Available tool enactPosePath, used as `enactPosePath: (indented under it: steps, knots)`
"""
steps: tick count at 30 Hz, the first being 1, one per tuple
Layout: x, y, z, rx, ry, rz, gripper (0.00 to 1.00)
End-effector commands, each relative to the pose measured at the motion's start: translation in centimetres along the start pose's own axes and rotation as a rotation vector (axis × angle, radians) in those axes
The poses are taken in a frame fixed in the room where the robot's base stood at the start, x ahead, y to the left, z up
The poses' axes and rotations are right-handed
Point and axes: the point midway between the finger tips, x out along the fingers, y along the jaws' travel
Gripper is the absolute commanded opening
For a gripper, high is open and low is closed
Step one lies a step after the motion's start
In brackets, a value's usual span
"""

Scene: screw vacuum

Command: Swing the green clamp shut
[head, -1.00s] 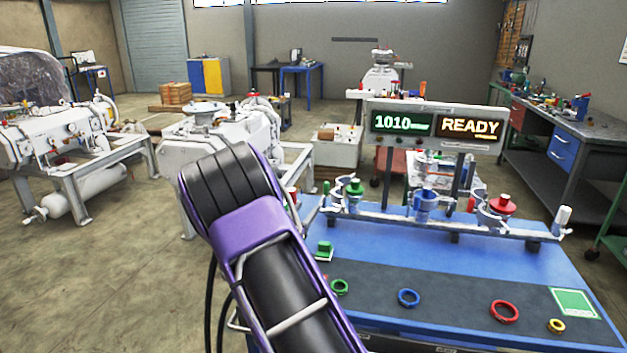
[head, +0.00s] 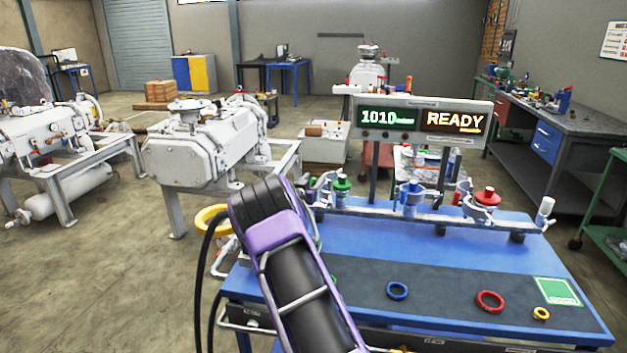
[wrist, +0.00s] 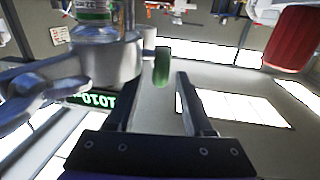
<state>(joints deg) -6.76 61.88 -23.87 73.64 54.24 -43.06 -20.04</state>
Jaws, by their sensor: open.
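The green clamp (head: 342,184) is at the left end of the pipe rail along the back of the blue bench, partly behind my arm. Whether it stands open or shut is too small to tell. In the wrist view, which appears upside down, a grey metal clamp body (wrist: 112,62) fills the upper left, and a green knob (wrist: 162,66) stands beside it. My gripper (wrist: 157,73) is open, and the green knob appears between its fingertips. I cannot tell the depth or whether they touch. My arm hides the gripper in the head view.
Blue (head: 412,196) and red (head: 485,197) clamps stand farther right on the rail. The display (head: 424,118) rises behind it. A blue ring (head: 397,291), a red ring (head: 490,301) and a yellow ring (head: 541,313) lie on the bench mat, with bare mat between them.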

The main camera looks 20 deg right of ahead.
Motion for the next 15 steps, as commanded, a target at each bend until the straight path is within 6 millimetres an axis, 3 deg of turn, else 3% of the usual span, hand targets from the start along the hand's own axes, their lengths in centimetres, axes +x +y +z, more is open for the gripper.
enactPosePath:
  steps: [12,15]
  knots:
    - [0.62,-0.01,0.0,0.0,0.0,0.0,0.52]
    - [0.61,-0.01,-0.01,0.0,0.0,0.0,0.34]
